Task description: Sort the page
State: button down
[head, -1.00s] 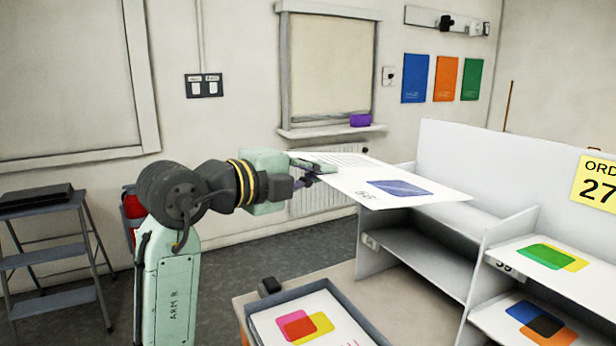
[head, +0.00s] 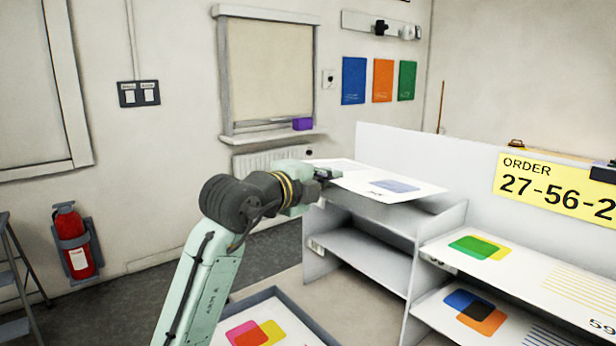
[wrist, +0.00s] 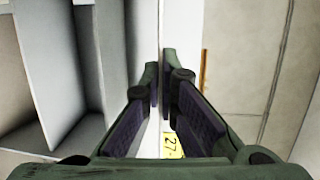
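My gripper (head: 326,176) is shut on the near left edge of a white page (head: 345,184) with a blue-grey block printed on it. The page is held about flat at the upper left bay of the grey sorting shelf (head: 360,221); I cannot tell whether it touches the shelf. In the wrist view my gripper's fingers (wrist: 162,90) close on the page, which shows only as a thin edge. A yellow order sign (head: 560,187) reads "27-56-2", its end cut off. Pages with green-yellow (head: 480,248) and blue-orange (head: 476,312) prints lie in the right bays.
A tray (head: 304,323) at the front holds a page with pink and yellow blocks (head: 258,332). The lower left bay (head: 365,257) looks empty. A divider stands between the left and right bays. The shelf has a tall back panel.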

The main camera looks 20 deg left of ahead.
jog(key=shift+w+d+f, duration=0.1)
jog(key=shift+w+d, duration=0.4)
jog(key=shift+w, duration=0.15)
notch_tip(320, 180, down, 8)
jog(key=s+b, duration=0.1)
jog(key=b, duration=0.5)
jog(key=shift+a+r+b, duration=0.2)
jog(key=shift+a+b, duration=0.1)
jog(key=shift+a, duration=0.1)
jog(key=c, duration=1.7)
grip_release()
jog(key=shift+s, duration=0.15)
jog(key=v, duration=1.1)
jog(key=shift+s+a, duration=0.1)
jog(key=shift+s, duration=0.3)
